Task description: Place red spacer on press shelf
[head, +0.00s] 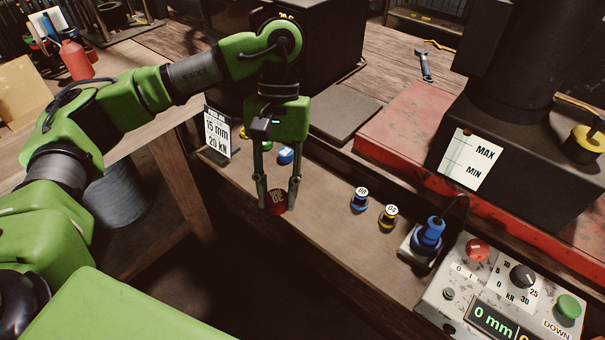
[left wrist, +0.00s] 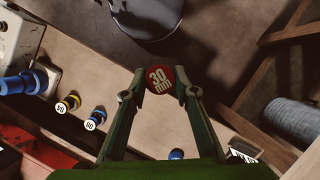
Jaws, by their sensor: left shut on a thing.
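The red spacer (head: 278,201) has white lettering on top, which reads "30 mm" in the left wrist view (left wrist: 160,79). My left gripper (head: 278,192) points down and is shut on it, one finger on each side; the fingers also show in the left wrist view (left wrist: 159,92). The spacer is over the front part of the wooden press shelf (head: 325,240). I cannot tell whether it touches the shelf. My right gripper is not in view.
A blue spacer (head: 360,198) and a yellow spacer (head: 388,216) stand to the right on the shelf. Another blue spacer (head: 286,155) is behind the gripper, near a "15 mm 20 kN" card (head: 217,134). A control box (head: 455,292) and blue plug (head: 428,236) are at right.

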